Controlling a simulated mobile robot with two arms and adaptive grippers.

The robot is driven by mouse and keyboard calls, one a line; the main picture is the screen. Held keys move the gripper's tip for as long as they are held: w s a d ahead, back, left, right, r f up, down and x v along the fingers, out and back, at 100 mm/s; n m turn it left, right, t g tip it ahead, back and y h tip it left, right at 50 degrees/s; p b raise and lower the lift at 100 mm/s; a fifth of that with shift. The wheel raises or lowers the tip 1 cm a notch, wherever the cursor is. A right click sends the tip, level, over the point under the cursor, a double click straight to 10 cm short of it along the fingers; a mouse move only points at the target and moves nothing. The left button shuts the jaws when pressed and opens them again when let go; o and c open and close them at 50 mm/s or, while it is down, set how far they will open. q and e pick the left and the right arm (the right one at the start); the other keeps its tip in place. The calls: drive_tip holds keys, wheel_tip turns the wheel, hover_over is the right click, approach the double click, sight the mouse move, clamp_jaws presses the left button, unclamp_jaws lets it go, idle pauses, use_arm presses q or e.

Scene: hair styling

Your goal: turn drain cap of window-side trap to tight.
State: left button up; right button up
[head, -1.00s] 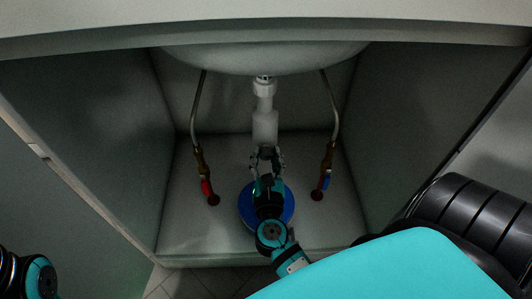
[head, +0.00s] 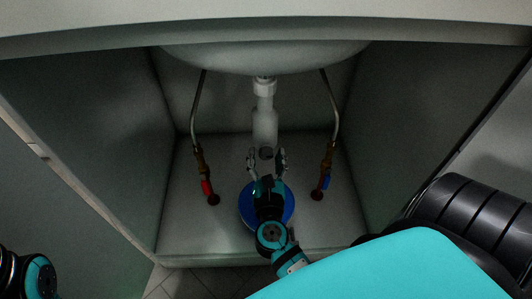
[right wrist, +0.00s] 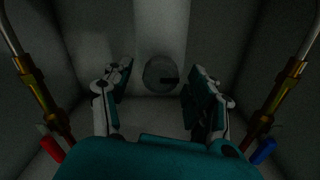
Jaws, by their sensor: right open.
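The white trap (head: 265,122) hangs under the sink bowl at the middle of the cabinet. Its drain cap (head: 266,153) is a dark round piece at the trap's lower end. In the right wrist view the cap (right wrist: 160,73) faces me, grey and round with a dark notch on its right side. My right gripper (head: 267,157) is open, its fingers apart on either side of the cap's line and short of the cap. In the right wrist view nothing is between the fingers (right wrist: 160,98). My left gripper is not visible; only part of my left arm shows at lower left.
A blue round basin (head: 245,208) stands on the cabinet floor under my right gripper. A red-handled valve (head: 207,188) with its pipe is at left, a blue-handled valve (head: 324,182) at right. Cabinet walls close in both sides; the sink bowl (head: 265,58) is above.

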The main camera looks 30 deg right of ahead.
drive_tip(key=v, duration=1.1)
drive_tip(key=shift+s, duration=0.35)
drive_tip(key=shift+a, duration=0.1)
